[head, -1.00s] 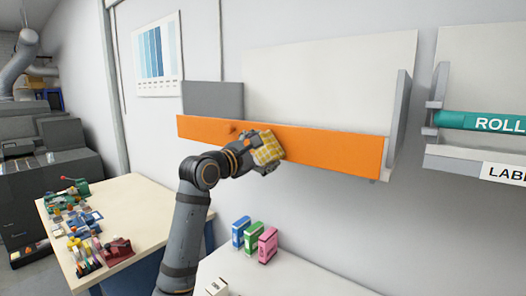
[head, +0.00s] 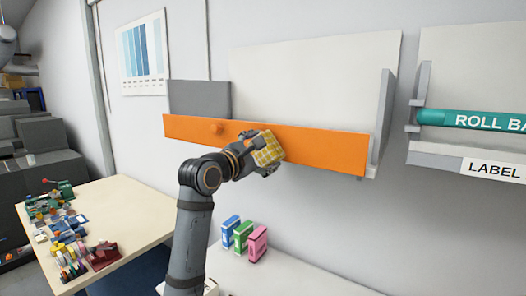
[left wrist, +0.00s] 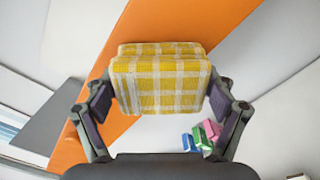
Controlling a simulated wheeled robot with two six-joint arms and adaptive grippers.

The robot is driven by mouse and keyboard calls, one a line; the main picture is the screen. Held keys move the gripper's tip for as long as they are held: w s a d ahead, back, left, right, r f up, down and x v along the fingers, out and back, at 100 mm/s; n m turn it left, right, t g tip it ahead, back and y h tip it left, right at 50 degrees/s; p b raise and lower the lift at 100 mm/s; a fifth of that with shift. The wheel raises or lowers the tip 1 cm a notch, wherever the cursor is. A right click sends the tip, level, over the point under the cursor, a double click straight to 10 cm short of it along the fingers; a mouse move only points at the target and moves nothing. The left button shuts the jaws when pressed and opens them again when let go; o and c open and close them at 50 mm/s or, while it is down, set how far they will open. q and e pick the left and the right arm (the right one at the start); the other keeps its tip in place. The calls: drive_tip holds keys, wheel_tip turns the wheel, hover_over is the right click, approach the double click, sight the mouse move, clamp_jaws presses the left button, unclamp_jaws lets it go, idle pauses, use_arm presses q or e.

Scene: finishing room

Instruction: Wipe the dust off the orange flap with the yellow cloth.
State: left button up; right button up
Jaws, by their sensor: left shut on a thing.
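The orange flap (head: 325,149) is a long board along the front of a wall shelf in the head view. It also crosses the left wrist view diagonally (left wrist: 170,22). Whether the cloth touches the flap is hard to tell. I cannot make out dust. A round orange knob (head: 216,128) shows left of the cloth. My right gripper is not in view.
Blue, green and pink boxes (head: 243,238) stand on a white surface below. A cluttered table (head: 130,205) is at left. A grey panel (head: 200,98) rises behind the flap. Another shelf with a teal roll (head: 470,119) is at right.

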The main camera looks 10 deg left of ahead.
use_arm(q)
drive_tip(key=shift+w+a, duration=0.2)
drive_tip(key=shift+a, duration=0.45)
drive_tip(key=shift+w+a, duration=0.25)
drive_tip(key=shift+a, duration=0.4)
drive_tip(key=shift+w+a, duration=0.2)
drive_tip(key=shift+a, duration=0.45)
drive_tip(key=shift+d, duration=0.1)
drive_tip(key=shift+s, duration=0.1)
drive_tip(key=shift+s, duration=0.25)
drive_tip(key=b+v, duration=0.1)
drive_tip(key=v, duration=0.4)
drive_tip(key=shift+s+b, duration=0.2)
drive_tip(key=shift+b, duration=0.1)
